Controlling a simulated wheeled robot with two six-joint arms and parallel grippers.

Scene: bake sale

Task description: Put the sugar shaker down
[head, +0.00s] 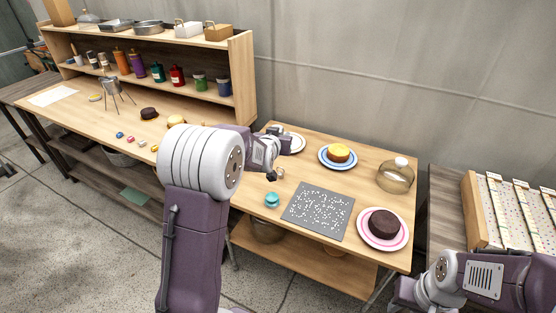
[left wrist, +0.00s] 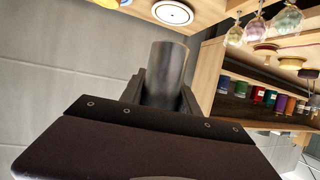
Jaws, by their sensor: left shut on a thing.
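The sugar shaker shows in the left wrist view as a plain grey cylinder (left wrist: 168,72). It stands between the two fingers of my left gripper (left wrist: 160,92), which is shut on it. In the head view my left gripper (head: 269,165) is over the back left part of the right-hand table (head: 370,257), near a white plate (head: 297,142). My forearm and wrist hide most of the shaker there, and I cannot tell whether it touches the table. My right arm is at the bottom right, and its gripper is not in view.
The table also holds a teal pot (head: 272,199), a speckled grey mat (head: 318,211), a chocolate cake (head: 383,222) on a pink plate, a yellow cake (head: 339,153) on a blue plate and a glass dome (head: 395,176). A shelf unit (head: 243,75) stands at the left.

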